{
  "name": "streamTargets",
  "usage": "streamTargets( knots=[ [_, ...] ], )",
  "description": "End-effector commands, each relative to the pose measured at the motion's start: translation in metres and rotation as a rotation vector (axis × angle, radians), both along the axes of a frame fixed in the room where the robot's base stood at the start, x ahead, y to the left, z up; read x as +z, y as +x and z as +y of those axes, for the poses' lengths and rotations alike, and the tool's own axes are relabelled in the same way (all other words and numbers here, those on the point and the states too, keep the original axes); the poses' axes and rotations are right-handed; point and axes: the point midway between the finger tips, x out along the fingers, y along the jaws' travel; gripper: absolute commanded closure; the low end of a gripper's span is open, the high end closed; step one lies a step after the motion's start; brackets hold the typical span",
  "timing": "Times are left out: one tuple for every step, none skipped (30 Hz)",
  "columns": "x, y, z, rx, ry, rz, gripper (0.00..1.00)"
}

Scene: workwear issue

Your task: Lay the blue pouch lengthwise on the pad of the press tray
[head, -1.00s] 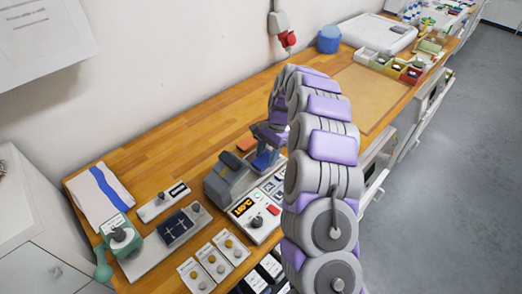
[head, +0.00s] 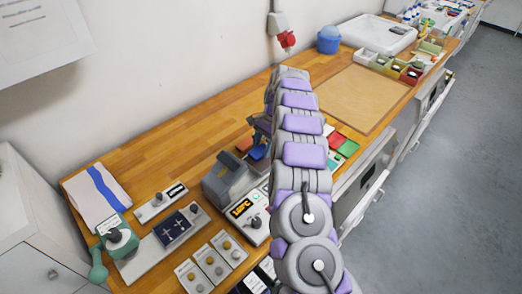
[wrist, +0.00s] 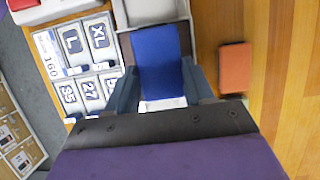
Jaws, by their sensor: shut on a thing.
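The blue pouch (wrist: 159,55) is between the two fingers of my gripper (wrist: 160,82) in the wrist view. The gripper is shut on it, and the pouch's long side points away from the wrist. In the head view a small part of the blue pouch (head: 259,151) shows left of my arm, which hides most of the gripper. A grey press-like unit (head: 228,178) stands just in front of it. A navy pad (head: 175,228) with white cross marks lies on a grey plate (head: 145,262) further left. I cannot tell whether this is the press tray.
An orange block (wrist: 235,68) lies right of the gripper. Size cards (wrist: 78,50) lie to its left. A control box (head: 243,215) and several knob plates (head: 212,263) stand near the front edge. A folded striped cloth (head: 97,195) lies at left.

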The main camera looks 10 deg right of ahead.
Motion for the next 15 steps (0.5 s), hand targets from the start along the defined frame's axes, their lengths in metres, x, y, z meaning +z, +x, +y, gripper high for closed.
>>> streamTargets(
  knots=[
    [-0.01, -0.001, -0.002, -0.001, 0.001, 0.004, 0.82],
    [-0.014, -0.001, -0.002, -0.001, 0.001, 0.004, 0.82],
    [-0.018, -0.001, -0.001, -0.002, 0.0, 0.004, 0.82],
    [-0.019, 0.0, 0.0, -0.001, -0.001, 0.003, 0.82],
    [-0.019, 0.0, 0.001, -0.001, -0.002, 0.002, 0.82],
    [-0.019, 0.0, 0.003, -0.001, -0.004, 0.0, 0.82],
    [-0.018, 0.0, 0.004, -0.001, -0.006, -0.001, 0.82],
    [-0.018, 0.0, 0.005, -0.001, -0.006, 0.0, 0.82],
    [-0.017, 0.0, 0.006, -0.001, -0.008, -0.001, 0.82],
    [-0.017, 0.0, 0.007, -0.001, -0.009, -0.002, 0.82],
    [-0.017, 0.0, 0.008, -0.001, -0.01, -0.001, 0.82],
    [-0.018, 0.0, 0.009, 0.0, -0.01, -0.001, 0.82],
    [-0.018, 0.0, 0.01, 0.0, -0.011, 0.0, 0.82],
    [-0.019, 0.0, 0.01, 0.0, -0.011, 0.0, 0.82],
    [-0.021, 0.0, 0.009, 0.0, -0.01, 0.001, 0.82]
  ],
)
